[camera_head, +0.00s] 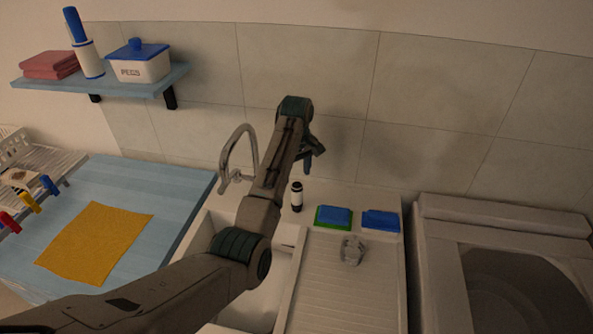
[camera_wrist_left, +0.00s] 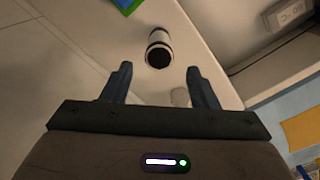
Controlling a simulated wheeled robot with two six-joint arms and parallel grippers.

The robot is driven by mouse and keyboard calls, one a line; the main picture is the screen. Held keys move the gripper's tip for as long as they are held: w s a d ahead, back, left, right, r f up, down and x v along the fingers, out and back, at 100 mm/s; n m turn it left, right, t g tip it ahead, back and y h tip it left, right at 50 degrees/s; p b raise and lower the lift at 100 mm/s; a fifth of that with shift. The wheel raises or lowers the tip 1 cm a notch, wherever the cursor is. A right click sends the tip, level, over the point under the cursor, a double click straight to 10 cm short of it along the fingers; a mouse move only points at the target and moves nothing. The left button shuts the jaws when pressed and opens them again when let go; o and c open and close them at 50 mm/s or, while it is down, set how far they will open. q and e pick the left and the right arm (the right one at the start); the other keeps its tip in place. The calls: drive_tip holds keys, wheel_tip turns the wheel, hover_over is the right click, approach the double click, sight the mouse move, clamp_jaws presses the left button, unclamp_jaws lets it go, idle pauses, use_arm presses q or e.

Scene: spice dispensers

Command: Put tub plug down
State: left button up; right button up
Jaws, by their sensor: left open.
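My left gripper (camera_head: 309,160) is raised over the back of the sink counter, beside the tap, with its fingers pointing down. In the left wrist view its two fingers (camera_wrist_left: 158,90) are apart with nothing held between them. A small upright black and white cylinder (camera_head: 297,197) stands on the counter below the gripper; it also shows ahead of the fingers in the left wrist view (camera_wrist_left: 159,50). A grey, shiny lump (camera_head: 352,251) sits on the ribbed drainboard. I cannot tell which thing, if any, is the tub plug. My right gripper is not in view.
The tap (camera_head: 226,160) stands left of my arm, and the sink basin (camera_head: 262,303) is partly hidden under it. Two blue sponges, one on green (camera_head: 334,216) and one at its right (camera_head: 381,220), lie behind the drainboard. A yellow cloth (camera_head: 95,242) lies at left.

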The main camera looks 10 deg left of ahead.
use_arm(q)
drive_tip(key=shift+r, duration=1.35)
drive_tip(key=shift+f, duration=0.1)
idle(0.5)
